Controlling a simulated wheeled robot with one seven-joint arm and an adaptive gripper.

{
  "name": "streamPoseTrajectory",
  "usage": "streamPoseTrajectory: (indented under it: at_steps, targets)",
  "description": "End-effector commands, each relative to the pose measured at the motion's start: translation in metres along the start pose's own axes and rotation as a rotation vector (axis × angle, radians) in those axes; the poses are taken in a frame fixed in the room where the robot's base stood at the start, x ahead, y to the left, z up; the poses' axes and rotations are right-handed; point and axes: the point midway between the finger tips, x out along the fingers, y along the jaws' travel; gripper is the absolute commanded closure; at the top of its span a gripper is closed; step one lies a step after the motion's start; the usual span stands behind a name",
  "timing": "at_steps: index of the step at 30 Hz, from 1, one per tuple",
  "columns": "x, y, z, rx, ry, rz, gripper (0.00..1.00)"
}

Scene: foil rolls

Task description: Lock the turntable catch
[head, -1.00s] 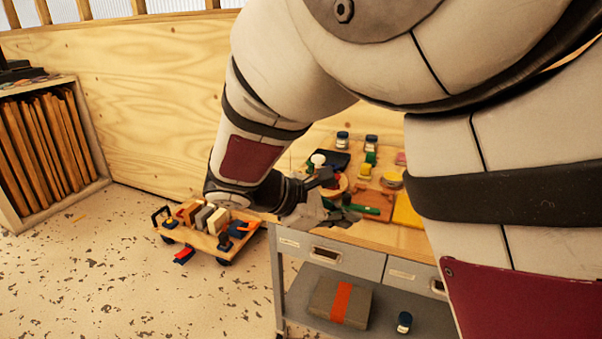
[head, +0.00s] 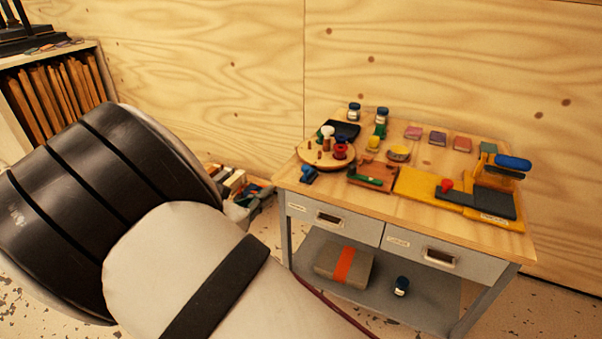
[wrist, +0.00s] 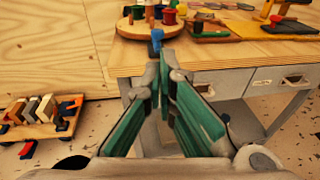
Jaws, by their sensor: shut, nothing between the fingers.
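The turntable (head: 312,157) is a round wooden disc near the table's left end, with several spools and small pieces standing on it. A small blue catch (head: 309,174) sits at the table edge beside the disc. In the wrist view the turntable (wrist: 130,31) is ahead at the top, and the blue catch (wrist: 157,40) shows just beyond my fingertips. My gripper (wrist: 164,56) has its green-sided fingers shut together and empty. In the head view my gripper (head: 262,196) is mostly hidden behind my arm, left of the table. Whether it touches the catch cannot be told.
The wooden table (head: 340,192) also carries a yellow board (head: 415,187), a brown tray with a green piece (head: 372,182), jars and coloured blocks. Drawers (head: 330,217) are below it. A low cart (wrist: 38,130) stands on the floor at left in the wrist view.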

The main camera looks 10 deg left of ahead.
Motion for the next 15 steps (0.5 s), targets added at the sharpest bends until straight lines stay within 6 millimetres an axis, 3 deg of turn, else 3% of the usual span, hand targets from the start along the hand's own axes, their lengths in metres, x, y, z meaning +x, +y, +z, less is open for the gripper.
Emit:
streamPoseTrajectory:
  at_steps: [8, 15]
  targets:
    - [0.006, -0.001, 0.0, 0.002, 0.001, -0.003, 1.0]
    - [0.042, -0.002, -0.001, 0.003, 0.001, -0.006, 1.0]
